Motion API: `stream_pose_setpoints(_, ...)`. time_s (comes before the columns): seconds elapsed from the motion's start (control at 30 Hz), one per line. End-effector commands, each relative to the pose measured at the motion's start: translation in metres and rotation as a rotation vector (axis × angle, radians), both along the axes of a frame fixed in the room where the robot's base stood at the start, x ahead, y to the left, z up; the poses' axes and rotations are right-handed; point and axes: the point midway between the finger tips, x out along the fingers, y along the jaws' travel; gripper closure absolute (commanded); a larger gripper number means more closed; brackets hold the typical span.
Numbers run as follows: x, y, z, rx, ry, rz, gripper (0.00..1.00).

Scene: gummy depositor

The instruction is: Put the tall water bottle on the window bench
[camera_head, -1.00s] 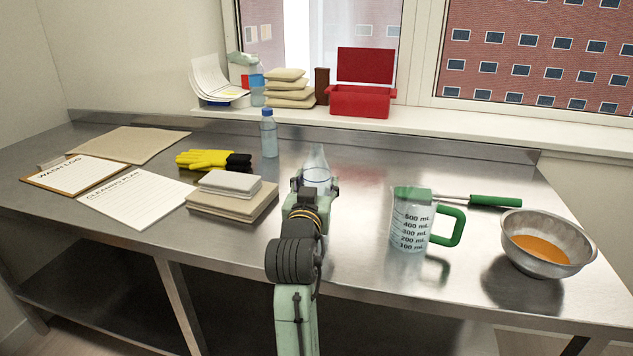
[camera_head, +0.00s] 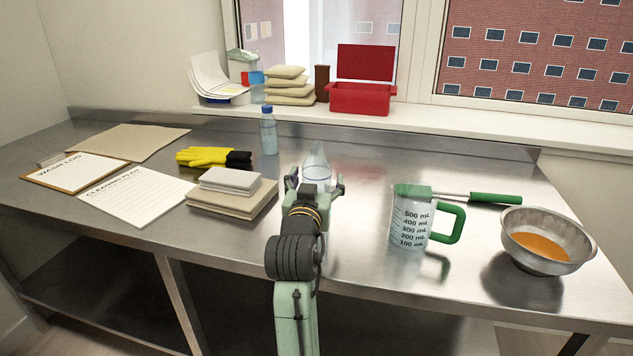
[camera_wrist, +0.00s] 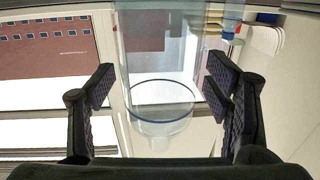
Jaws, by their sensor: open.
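A tall clear bottle-like vessel with a tapering top (camera_head: 317,160) stands on the steel table directly beyond my gripper (camera_head: 316,184). In the wrist view the clear vessel (camera_wrist: 160,108), with a thin blue ring, shows in the gap between my open fingers (camera_wrist: 160,92). I cannot tell whether the fingers touch it; its lower part is hidden by my gripper. A smaller-looking clear bottle with a blue cap (camera_head: 269,134) stands upright farther back and to the left. The window bench (camera_head: 450,122) is the white ledge behind the table.
On the bench stand a red open box (camera_head: 362,98), stacked tan bags (camera_head: 290,92), a brown container (camera_head: 321,84) and papers (camera_head: 212,78). The bench's right part is clear. Gloves (camera_head: 205,157) and stacked pads (camera_head: 232,193) lie left; a measuring jug (camera_head: 410,222) and bowl (camera_head: 548,260) stand right.

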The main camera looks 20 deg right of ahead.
Motion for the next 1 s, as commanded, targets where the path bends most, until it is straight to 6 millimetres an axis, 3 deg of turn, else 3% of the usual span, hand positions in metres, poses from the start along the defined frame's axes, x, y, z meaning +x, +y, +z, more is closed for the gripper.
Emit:
stream_pose_setpoints(0.4, -0.057, 0.032, -0.001, -0.001, -0.003, 0.002, 0.28)
stream_pose_setpoints(0.8, -0.064, 0.04, 0.002, -0.004, -0.007, 0.01, 0.28)
stream_pose_setpoints(0.9, -0.055, 0.069, 0.016, -0.028, -0.048, 0.077, 0.28)
stream_pose_setpoints(0.97, -0.047, 0.103, 0.032, -0.055, -0.099, 0.154, 0.28)
stream_pose_setpoints(1.0, -0.043, 0.133, 0.045, -0.074, -0.145, 0.219, 0.28)
